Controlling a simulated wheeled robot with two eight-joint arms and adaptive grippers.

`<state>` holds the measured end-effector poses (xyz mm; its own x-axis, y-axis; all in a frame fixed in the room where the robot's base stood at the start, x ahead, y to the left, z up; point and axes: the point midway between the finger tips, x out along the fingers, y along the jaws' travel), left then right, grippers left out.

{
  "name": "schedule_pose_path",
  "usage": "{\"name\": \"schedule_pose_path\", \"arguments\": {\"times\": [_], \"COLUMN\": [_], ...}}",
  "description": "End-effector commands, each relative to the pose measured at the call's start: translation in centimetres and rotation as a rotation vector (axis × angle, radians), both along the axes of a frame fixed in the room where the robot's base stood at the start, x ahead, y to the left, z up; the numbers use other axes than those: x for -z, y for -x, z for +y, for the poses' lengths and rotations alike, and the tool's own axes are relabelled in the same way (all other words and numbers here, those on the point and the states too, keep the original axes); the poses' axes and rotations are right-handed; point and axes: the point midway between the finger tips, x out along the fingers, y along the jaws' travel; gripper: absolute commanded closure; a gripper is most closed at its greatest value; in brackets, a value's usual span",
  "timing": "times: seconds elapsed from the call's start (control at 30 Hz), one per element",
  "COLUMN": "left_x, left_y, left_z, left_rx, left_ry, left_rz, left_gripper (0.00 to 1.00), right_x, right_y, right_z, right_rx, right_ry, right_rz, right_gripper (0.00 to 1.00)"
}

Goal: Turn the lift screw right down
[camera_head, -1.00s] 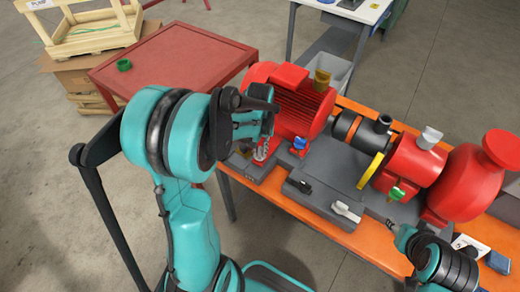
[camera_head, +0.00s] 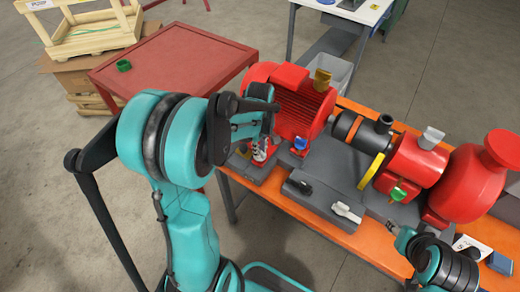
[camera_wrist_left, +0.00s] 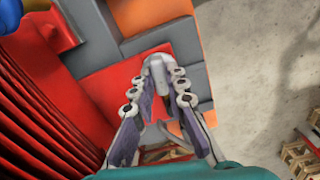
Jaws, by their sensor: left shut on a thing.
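My left gripper (camera_head: 262,148) is at the near left corner of the pump skid, beside the red motor (camera_head: 298,100). In the left wrist view the gripper (camera_wrist_left: 158,80) has its fingers closed around a grey, round-topped piece (camera_wrist_left: 157,68), which I take to be the lift screw. The fingers hide most of it, so its height cannot be told. A red patch shows between the fingers. My right gripper (camera_head: 402,238) is at the lower right, near the front edge of the orange bench; its fingers are too small to read.
The orange bench (camera_head: 290,211) carries the grey skid base, with a blue knob (camera_head: 300,143) close to my left gripper. A red pump (camera_head: 470,185) and a green knob (camera_head: 397,194) are to the right. A red table (camera_head: 170,60) stands behind my left arm.

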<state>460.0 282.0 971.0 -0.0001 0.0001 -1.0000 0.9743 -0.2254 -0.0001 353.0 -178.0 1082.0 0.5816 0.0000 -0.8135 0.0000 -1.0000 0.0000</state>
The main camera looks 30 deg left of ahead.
Motion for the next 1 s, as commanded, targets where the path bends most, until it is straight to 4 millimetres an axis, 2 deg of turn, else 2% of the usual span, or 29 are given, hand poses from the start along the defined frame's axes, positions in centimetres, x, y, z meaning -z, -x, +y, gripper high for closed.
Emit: {"name": "schedule_pose_path", "arguments": {"times": [0.33, 0.87, 0.9, 0.97, 1.0], "left_x": [0.02, 0.01, 0.01, 0.01, 0.01], "left_y": [0.02, 0.02, 0.01, 0.02, 0.01], "left_z": [-0.04, -0.04, -0.04, -0.03, -0.03], "left_rx": [-0.140, -0.166, -0.166, -0.165, -0.165], "left_ry": [0.001, 0.001, 0.001, 0.001, 0.001], "left_rz": [0.000, 0.000, 0.000, 0.000, 0.000], "left_gripper": [1.00, 1.00, 0.84, 0.68, 0.66], "right_x": [0.10, 0.11, 0.11, 0.10, 0.10], "right_y": [0.00, 0.00, 0.00, 0.00, 0.00], "right_z": [0.00, 0.00, 0.00, 0.00, 0.00], "right_rx": [0.000, 0.000, 0.000, 0.000, 0.000], "right_ry": [0.000, 0.000, 0.000, 0.000, 0.000], "right_rz": [0.000, 0.000, 0.000, 0.000, 0.000], "right_gripper": [0.60, 0.60, 0.60, 0.60, 0.60]}}
